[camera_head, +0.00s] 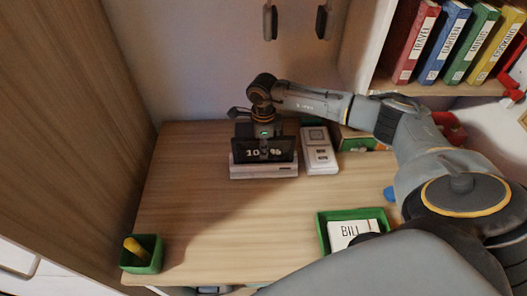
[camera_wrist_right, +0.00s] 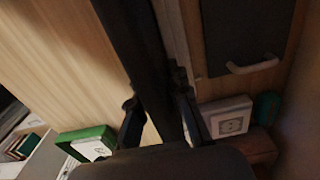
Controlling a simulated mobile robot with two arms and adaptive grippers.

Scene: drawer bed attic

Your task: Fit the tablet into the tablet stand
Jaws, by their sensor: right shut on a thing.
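The tablet (camera_head: 283,150) is a dark slab with clock digits on its screen. It stands roughly upright at the white tablet stand (camera_head: 264,171), near the back of the desk. Its lower edge meets the top of the stand in the head view; I cannot tell how deep it sits in the slot. My right gripper (camera_head: 264,144) comes from above and is shut on the tablet's upper middle. In the right wrist view the tablet (camera_wrist_right: 135,40) runs as a dark band between the two fingers (camera_wrist_right: 160,112). My left gripper is not in view.
A white device (camera_head: 319,158) lies just right of the stand. A green tray (camera_head: 322,236) with a paper marked BILL is at the front right, and a green cup (camera_head: 141,260) at the front left. Books (camera_head: 450,40) fill the right shelf. The desk's left middle is clear.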

